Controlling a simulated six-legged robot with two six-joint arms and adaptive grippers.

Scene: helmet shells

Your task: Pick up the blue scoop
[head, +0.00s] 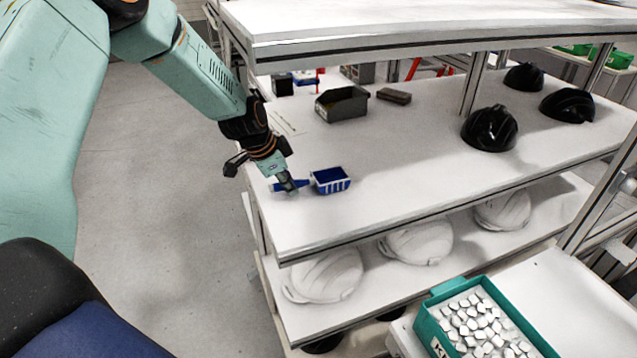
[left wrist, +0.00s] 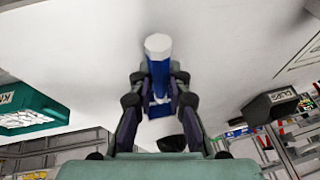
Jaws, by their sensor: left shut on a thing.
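The blue scoop (head: 331,181) is at the front left corner area of the middle shelf, its hollow bowl to the right and its handle to the left. My left gripper (head: 288,184) reaches down from the upper left and is shut on the scoop's handle. In the left wrist view my left gripper (left wrist: 159,84) has its two fingers on either side of the blue handle of the scoop (left wrist: 159,70), whose end looks white. I cannot tell whether the scoop touches the shelf. My right gripper is in neither view.
The middle shelf (head: 400,150) is clear around the scoop. A dark bin (head: 342,103) and a brown block (head: 394,96) lie behind it. Black helmet shells (head: 490,129) stand at right. The upper shelf (head: 420,20) overhangs the back. A green crate (head: 480,325) of white pieces is at lower right.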

